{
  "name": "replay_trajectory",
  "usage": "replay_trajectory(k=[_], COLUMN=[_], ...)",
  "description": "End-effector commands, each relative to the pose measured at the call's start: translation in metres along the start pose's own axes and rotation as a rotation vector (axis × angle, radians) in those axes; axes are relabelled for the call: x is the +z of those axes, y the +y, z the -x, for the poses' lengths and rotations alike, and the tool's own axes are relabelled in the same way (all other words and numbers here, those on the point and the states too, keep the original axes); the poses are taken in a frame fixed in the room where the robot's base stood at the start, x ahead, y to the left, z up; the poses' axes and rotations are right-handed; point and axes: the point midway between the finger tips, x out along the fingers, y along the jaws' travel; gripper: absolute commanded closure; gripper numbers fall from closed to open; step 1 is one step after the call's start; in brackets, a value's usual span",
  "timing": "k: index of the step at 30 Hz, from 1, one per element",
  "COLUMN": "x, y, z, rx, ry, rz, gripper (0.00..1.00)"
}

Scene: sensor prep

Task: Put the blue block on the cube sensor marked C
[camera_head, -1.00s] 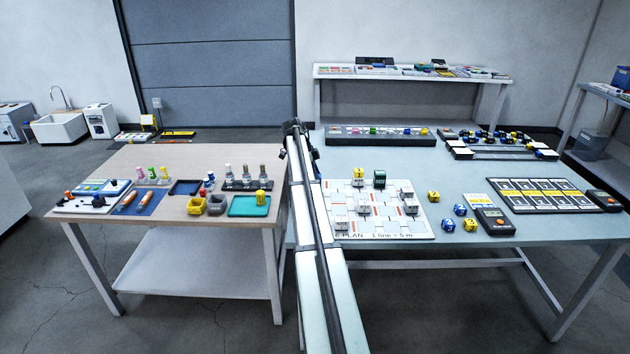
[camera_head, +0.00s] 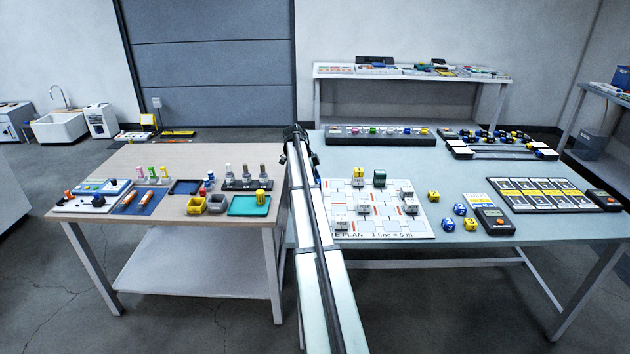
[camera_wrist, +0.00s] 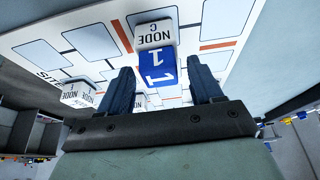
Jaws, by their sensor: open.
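The blue block (camera_wrist: 158,68), marked 1, shows in the wrist view between and a little beyond my open fingertips, with a gap on each side. It touches the white cube sensor marked C (camera_wrist: 155,31) and appears to sit squarely on it. My gripper (camera_wrist: 160,75) is open and holds nothing. In the head view my arm hides both the block and sensor C. The white site plan (camera_head: 378,229) carries several other white cube sensors, including one marked E (camera_wrist: 78,94) in the wrist view.
A yellow block (camera_head: 359,171) sits on another sensor on the plan. Loose blue blocks (camera_head: 460,210) and yellow blocks (camera_head: 433,196) lie right of the plan, near a dark handheld meter (camera_head: 494,221). A wooden bench (camera_head: 150,210) with trays stands at left.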

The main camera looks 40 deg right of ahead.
Motion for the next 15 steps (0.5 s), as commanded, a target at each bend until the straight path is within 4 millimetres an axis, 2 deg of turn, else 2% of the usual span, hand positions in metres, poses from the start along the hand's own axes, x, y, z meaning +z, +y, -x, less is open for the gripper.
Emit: replay_trajectory(k=[5, 8, 15], x=[-0.001, -0.001, -0.001], y=[0.000, 0.000, -0.001], z=[0.002, 0.010, 0.051], rx=[0.000, -0.001, -0.002], ry=[0.000, 0.000, 0.000], rz=[0.000, 0.000, 0.000], gripper=[0.35, 0.35, 0.35])
